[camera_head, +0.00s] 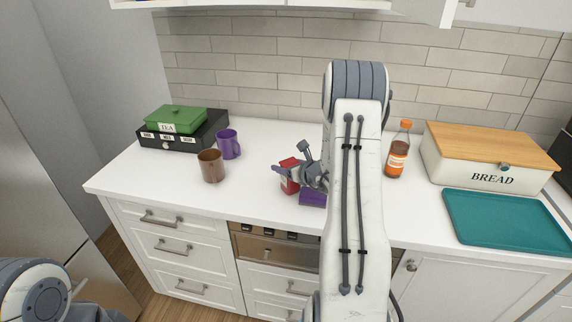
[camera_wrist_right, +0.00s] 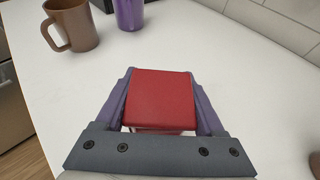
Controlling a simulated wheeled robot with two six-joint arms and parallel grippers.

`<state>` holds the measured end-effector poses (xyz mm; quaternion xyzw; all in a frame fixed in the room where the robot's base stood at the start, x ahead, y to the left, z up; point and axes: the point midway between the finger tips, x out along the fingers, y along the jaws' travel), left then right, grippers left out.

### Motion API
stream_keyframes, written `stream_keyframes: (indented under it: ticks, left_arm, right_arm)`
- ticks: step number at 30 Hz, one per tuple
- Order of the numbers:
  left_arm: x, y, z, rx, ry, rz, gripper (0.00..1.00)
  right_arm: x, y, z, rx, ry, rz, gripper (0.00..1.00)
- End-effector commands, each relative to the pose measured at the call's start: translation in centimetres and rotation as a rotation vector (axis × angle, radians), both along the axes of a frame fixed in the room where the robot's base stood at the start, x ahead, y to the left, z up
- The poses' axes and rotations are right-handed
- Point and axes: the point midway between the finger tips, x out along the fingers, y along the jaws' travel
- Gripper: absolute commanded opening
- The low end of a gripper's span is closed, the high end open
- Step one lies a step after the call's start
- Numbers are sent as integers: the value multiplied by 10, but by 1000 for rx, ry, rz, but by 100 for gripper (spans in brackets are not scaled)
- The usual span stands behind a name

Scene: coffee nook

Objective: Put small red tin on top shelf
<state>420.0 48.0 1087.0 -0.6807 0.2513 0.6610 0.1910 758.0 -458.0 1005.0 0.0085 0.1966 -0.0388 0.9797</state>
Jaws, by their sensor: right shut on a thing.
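The small red tin (camera_head: 290,182) is on or just above the white counter, left of my right arm in the head view. In the right wrist view the red tin (camera_wrist_right: 160,98) sits between the two fingers, its red top facing the camera. My right gripper (camera_head: 287,174) is shut on the tin; its fingers (camera_wrist_right: 160,100) press on both sides. I cannot tell whether the tin touches the counter. The underside of a white wall cabinet (camera_head: 270,4) shows at the top edge; no shelf surface is visible. My left arm shows at the lower left, its gripper out of view.
A brown mug (camera_head: 211,166) and purple mug (camera_head: 229,145) stand left of the tin. A green tea tin (camera_head: 176,119) sits on a black box (camera_head: 206,136). A bottle (camera_head: 397,152), bread box (camera_head: 474,170) and teal tray (camera_head: 510,224) are right.

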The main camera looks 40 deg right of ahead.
Motion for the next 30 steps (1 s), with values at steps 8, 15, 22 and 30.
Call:
stream_keyframes:
  ticks: [8,15,22,30]
  left_arm:
    - [0,0,-6,0,0,0,50]
    - [0,0,-4,0,0,0,50]
    - [0,0,4,0,0,0,50]
    - [0,0,-19,0,0,0,50]
  right_arm:
    - [0,0,-3,-1,-2,0,4]
    - [0,0,-2,0,0,1,100]
    - [0,0,4,0,0,1,100]
    - [-51,3,19,-1,-2,-5,100]
